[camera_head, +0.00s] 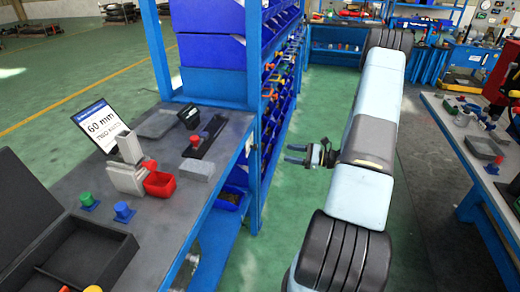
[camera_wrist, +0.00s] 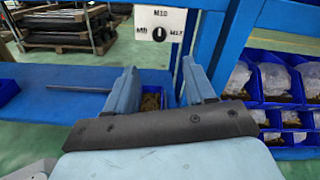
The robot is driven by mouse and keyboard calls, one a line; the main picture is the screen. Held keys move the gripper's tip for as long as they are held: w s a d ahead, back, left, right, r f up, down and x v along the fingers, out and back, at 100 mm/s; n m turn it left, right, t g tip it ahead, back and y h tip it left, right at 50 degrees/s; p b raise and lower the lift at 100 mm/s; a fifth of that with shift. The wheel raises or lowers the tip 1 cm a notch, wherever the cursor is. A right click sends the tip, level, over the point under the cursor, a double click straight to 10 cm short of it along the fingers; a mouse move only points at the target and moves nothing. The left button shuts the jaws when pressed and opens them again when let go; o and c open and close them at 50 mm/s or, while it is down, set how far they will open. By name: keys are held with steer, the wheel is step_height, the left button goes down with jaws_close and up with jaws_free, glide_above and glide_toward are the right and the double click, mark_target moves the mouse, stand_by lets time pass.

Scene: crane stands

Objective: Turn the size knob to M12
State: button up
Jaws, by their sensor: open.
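The size knob (camera_wrist: 159,34) is a small black dial on a white plate (camera_wrist: 150,18) in the upper middle of the wrist view. The plate reads M10 above the knob, a label like M8 at its left and one like M12 at its right. A small light mark shows on the knob, seemingly towards M10, but it is too small to be sure. My gripper (camera_wrist: 158,82) is open and empty, its two fingers apart below the plate in the picture and not touching the knob. In the head view my gripper (camera_head: 296,154) hangs over the green floor, right of the blue rack. I cannot make out the knob there.
A blue post (camera_wrist: 207,45) stands just right of the plate. Blue bins (camera_wrist: 275,80) with bagged parts are further right. The grey bench (camera_head: 150,245) at left carries a 60 mm sign (camera_head: 98,122), a red bin (camera_head: 160,184) and a black case (camera_head: 85,255).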

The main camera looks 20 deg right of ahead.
mark_target(254, 147)
steer(key=x, duration=1.3)
steer(key=shift+a, duration=0.2)
steer(key=shift+w, duration=0.1)
steer(key=shift+c, duration=0.5)
jaws_close()
